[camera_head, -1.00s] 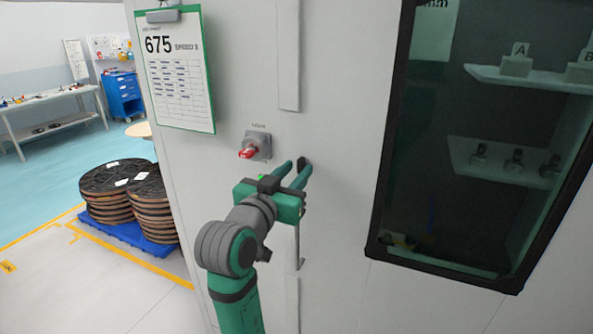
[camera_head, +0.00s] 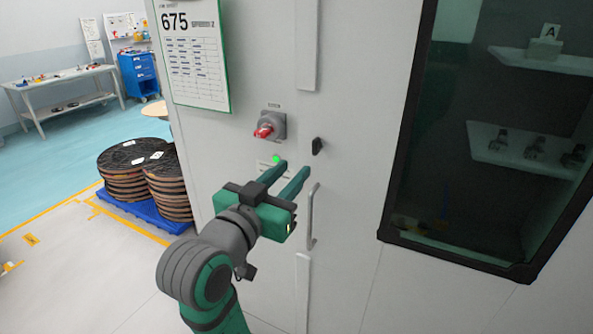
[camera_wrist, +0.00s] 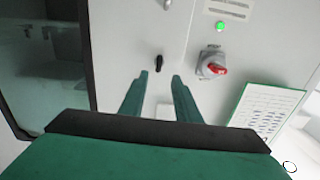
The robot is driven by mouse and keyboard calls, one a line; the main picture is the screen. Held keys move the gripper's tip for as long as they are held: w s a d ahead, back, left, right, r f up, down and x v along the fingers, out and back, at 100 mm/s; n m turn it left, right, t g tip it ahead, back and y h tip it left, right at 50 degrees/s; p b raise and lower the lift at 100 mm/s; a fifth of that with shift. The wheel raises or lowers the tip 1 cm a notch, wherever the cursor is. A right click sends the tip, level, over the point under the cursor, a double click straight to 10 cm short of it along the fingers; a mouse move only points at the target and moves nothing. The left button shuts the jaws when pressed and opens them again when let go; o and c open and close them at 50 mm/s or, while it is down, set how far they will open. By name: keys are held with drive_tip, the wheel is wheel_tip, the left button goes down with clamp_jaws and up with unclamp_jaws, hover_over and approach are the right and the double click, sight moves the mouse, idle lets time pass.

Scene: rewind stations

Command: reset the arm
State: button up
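My gripper (camera_head: 293,167) is open, its two green fingers apart with nothing between them. It is in front of the pale cabinet door, below and left of a small black latch knob (camera_head: 317,146). The knob stands clear of the fingertips in the head view. In the wrist view the open fingertips (camera_wrist: 160,75) point toward the panel, with the black knob (camera_wrist: 158,63) just beyond them. A red rotary switch (camera_head: 265,130) on a grey base is above and left of the gripper. A green light (camera_head: 276,158) is lit near the left fingertip.
A vertical bar handle (camera_head: 312,217) is close right of my gripper. A dark framed window (camera_head: 393,205) is farther right.

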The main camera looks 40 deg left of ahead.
drive_tip(key=w+d+f+n, duration=0.15)
drive_tip(key=d+f, duration=0.45)
drive_tip(key=f, duration=0.7)
drive_tip(key=w+d+f+n, duration=0.15)
drive_tip(key=d+f, duration=0.35)
drive_tip(key=f, duration=0.7)
drive_tip(key=s+d+f+g, duration=0.2)
drive_tip(key=s+d+f, duration=0.4)
drive_tip(key=d+f, duration=0.55)
drive_tip(key=s+d+f+m+h, duration=0.2)
drive_tip(key=s+d, duration=0.4)
drive_tip(key=s, duration=0.6)
drive_tip(key=s+d+f+m+h, duration=0.2)
drive_tip(key=s+d, duration=0.4)
drive_tip(key=s, duration=0.6)
wheel_tip(320, 180, down, 2)
drive_tip(key=shift+f+m, duration=0.25)
drive_tip(key=shift+m, duration=0.55)
